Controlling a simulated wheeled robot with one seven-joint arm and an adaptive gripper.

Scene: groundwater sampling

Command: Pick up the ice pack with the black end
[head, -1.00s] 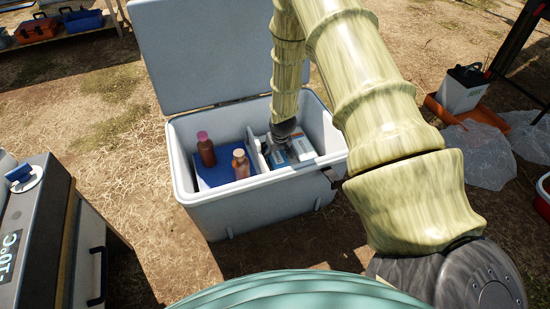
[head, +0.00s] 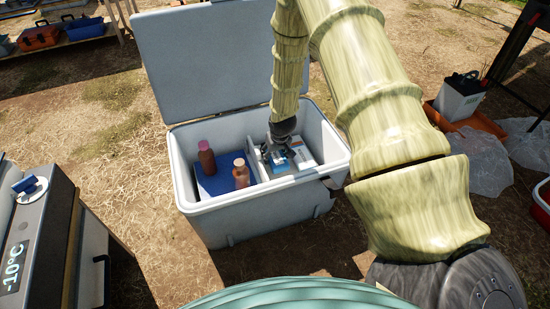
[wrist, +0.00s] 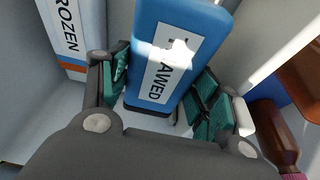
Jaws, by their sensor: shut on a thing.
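A blue ice pack (wrist: 180,45) with a white label that reads as "THAWED" stands between my gripper's fingers in the wrist view, and its near end has a dark, black edge. My gripper (wrist: 161,90) is shut on this pack, with a green pad on each side. In the head view the pack (head: 279,164) is inside the right compartment of the cooler (head: 255,192), partly hidden by my gripper. A white and blue pack marked "FROZEN" (wrist: 68,35) with an orange end stands beside it, to the left in the wrist view.
A divider splits the open cooler. The raised lid (head: 200,55) stands behind. A freezer box (head: 40,235) is at left.

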